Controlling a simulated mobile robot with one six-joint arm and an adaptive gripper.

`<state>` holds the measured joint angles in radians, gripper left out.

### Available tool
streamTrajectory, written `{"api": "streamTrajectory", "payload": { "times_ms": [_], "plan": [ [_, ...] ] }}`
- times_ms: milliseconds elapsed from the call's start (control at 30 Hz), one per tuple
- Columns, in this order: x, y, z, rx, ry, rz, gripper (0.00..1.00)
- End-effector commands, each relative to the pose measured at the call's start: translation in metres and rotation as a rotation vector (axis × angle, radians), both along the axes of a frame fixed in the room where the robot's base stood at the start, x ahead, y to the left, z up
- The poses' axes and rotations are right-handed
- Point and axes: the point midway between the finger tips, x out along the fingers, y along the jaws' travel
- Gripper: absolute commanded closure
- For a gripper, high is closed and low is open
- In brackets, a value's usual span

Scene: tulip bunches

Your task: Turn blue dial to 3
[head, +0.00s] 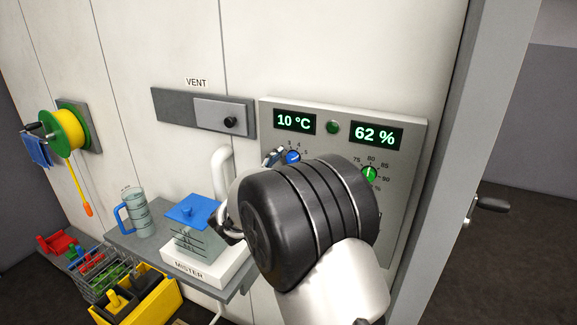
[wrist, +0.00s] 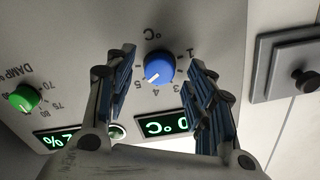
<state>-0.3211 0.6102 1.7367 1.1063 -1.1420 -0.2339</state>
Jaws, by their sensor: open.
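The blue dial (wrist: 158,68) is a round knob on the grey control panel, with small numbers around it. It also shows in the head view (head: 292,157), partly hidden behind my gripper. In the wrist view the panel is upside down and a pale mark shows on the dial's lower-left side; I cannot tell exactly which number it points at. My gripper (wrist: 161,62) is open, with one finger on each side of the dial in that view and no visible contact. In the head view my wrist covers the lower panel. The temperature display (head: 295,122) reads 10 °C.
A green dial (head: 369,174) sits to the right on the same panel, below a display (head: 375,135) reading 62 %. The vent slider (head: 222,116) is left of the panel. A mister (head: 192,262) with a blue-lidded container (head: 187,211) stands on a shelf below.

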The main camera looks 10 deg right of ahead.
Motion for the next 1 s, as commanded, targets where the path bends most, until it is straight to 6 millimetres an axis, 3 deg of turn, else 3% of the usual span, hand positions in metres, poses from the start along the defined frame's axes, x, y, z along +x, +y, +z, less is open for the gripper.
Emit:
{"api": "streamTrajectory", "payload": {
  "times_ms": [167, 467, 1000],
  "plan": [
    [0.0123, -0.0089, -0.0002, 0.001, -0.001, 0.000, 0.51],
    [0.0142, -0.0104, 0.0003, 0.000, 0.000, 0.001, 0.51],
    [0.0139, -0.0102, 0.0004, 0.001, -0.001, 0.001, 0.85]
  ]
}}
